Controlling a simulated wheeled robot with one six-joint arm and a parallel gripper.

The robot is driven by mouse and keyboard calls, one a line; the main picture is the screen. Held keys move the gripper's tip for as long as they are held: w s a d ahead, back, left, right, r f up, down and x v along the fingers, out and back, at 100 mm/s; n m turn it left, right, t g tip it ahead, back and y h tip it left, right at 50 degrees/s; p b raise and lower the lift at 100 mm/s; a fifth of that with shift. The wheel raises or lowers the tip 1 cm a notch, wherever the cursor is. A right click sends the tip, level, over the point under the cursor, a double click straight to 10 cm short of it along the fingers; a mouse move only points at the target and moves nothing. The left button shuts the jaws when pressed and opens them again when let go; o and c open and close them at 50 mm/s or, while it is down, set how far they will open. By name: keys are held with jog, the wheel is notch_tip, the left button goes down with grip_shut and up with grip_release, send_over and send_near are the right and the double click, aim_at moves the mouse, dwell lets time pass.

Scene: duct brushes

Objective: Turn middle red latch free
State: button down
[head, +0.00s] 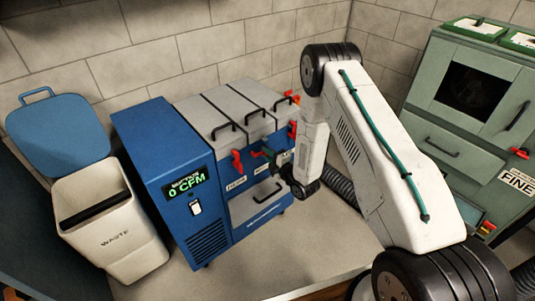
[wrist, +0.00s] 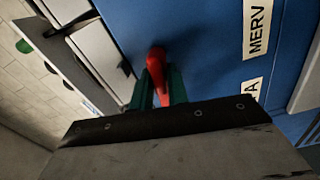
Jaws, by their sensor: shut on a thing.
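The blue filter machine (head: 215,232) has grey lids with black handles and red latches along its front. The middle red latch (wrist: 157,62) stands between my gripper's two green fingers in the wrist view, and the fingers are closed on it. My gripper (wrist: 160,88) also shows in the head view (head: 263,153), reaching the machine's front from the right. There the held latch is mostly hidden by the fingers. The left red latch (head: 237,162) hangs down, apart from my gripper. Another red latch (head: 293,130) shows at the right, partly behind my arm.
A white waste bin (head: 110,225) with a blue lid (head: 58,135) stands at the left. A green cabinet (head: 470,110) stands at the right. A dark ribbed hose (head: 340,185) lies behind my arm. The counter (head: 235,277) in front is clear.

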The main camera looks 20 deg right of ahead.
jog(key=shift+f+n, duration=0.15)
jog(key=shift+n, duration=0.65)
jog(key=c, duration=1.5)
grip_release()
jog(key=shift+s, duration=0.1)
jog(key=v, duration=0.7)
jog(key=shift+s+d, duration=0.1)
jog(key=shift+s, duration=0.25)
